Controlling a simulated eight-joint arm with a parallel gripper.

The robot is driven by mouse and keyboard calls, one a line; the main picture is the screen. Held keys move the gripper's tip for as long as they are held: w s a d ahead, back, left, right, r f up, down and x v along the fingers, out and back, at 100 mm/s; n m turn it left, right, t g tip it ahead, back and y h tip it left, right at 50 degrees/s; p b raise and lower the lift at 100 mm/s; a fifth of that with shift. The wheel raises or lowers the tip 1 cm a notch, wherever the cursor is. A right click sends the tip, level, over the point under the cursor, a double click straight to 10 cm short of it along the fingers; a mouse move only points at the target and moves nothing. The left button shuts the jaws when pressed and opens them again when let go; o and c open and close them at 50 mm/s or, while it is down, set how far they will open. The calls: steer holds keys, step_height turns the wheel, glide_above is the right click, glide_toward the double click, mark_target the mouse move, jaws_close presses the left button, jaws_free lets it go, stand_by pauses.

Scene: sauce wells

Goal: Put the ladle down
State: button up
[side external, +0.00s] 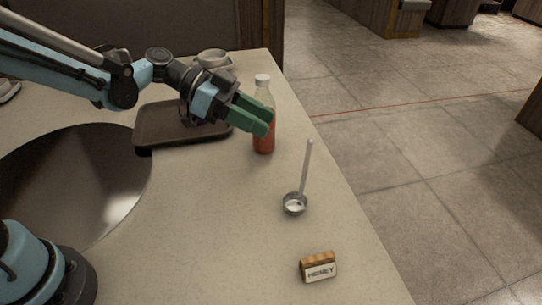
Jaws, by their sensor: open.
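The ladle has a small grey bowl (295,204) and a pale handle (307,165) that reaches up and slightly right. Its bowl is on the counter near the right edge, and something whitish shows inside it. My gripper (264,122) has green fingers and is open, in front of the upper part of the sauce bottle in the picture. It is up and left of the ladle, clear of it. I cannot tell whether the fingers touch the bottle.
The red sauce bottle (264,143) with a white cap stands on the counter (215,225). A brown tray (165,122) lies behind my gripper, with a pale cup (213,58) further back. A small block labelled HONEY (319,268) is at the front. A large dark round plate (95,185) lies left.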

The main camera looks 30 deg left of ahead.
steer(key=s+a+n+t+y, duration=0.1)
steer(key=s+a+n+y, duration=0.5)
steer(key=a, duration=0.2)
steer(key=s+a+f+n+t+y, duration=0.1)
steer(key=s+a+n+t+y, duration=0.1)
steer(key=s+a+n+y, duration=0.3)
steer(key=shift+s+a+f+n+t+y, duration=0.3)
steer(key=shift+a+n+y, duration=0.5)
steer(key=shift+a, duration=0.75)
